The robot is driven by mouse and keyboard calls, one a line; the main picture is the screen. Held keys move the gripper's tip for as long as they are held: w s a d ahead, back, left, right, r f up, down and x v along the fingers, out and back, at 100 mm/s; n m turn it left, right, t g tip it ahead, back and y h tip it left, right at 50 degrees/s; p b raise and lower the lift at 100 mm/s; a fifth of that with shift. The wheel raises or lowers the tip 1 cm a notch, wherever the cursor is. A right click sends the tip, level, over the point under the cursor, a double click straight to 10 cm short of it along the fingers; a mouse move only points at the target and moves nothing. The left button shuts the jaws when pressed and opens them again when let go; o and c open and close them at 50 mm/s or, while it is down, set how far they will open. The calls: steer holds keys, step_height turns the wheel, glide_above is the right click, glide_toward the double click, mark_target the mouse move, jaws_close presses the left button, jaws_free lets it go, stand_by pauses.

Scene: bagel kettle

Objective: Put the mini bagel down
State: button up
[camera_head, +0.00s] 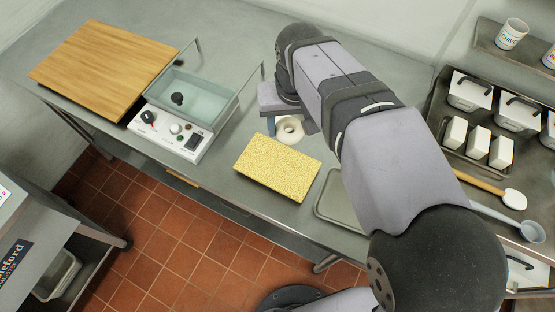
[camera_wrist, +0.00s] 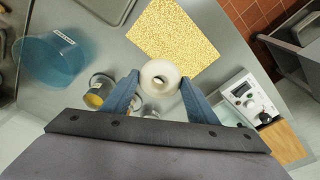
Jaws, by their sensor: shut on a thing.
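The mini bagel is a pale ring (camera_head: 291,131), also seen in the wrist view (camera_wrist: 148,71). My gripper (camera_head: 284,127) is shut on it, with the blue fingers (camera_wrist: 160,81) at either side of the ring. In the head view the bagel shows just behind the far edge of a yellow speckled board (camera_head: 277,168). In the wrist view this board (camera_wrist: 177,38) lies beyond the fingertips. The bagel's height above the counter is hard to tell. The kettle (camera_head: 198,100), a water-filled basin with a white control panel (camera_head: 170,134), stands to the left.
A wooden board (camera_head: 105,65) lies at the far left. A grey tray (camera_head: 340,202) is right of the speckled board. A blue tub (camera_wrist: 50,58) and a small cup with yellow contents (camera_wrist: 99,92) stand near my gripper. Bins (camera_head: 470,92) fill the right side.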

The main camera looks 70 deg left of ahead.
mark_target(277, 164)
steer(key=shift+s+d+f+n+p, duration=0.35)
steer(key=shift+s+f+p, duration=0.15)
steer(key=shift+f, duration=1.3)
steer(key=shift+s+d+f+n+p, duration=0.3)
steer(key=shift+s+f, duration=0.35)
steer(key=shift+f, duration=1.1)
steer(key=shift+s+d+f+n+p, duration=0.2)
steer(key=shift+s+f+n+p, duration=0.25)
steer(key=shift+f, duration=1.35)
steer(key=shift+s, duration=0.1)
steer(key=shift+f, duration=0.2)
steer(key=o, duration=1.1)
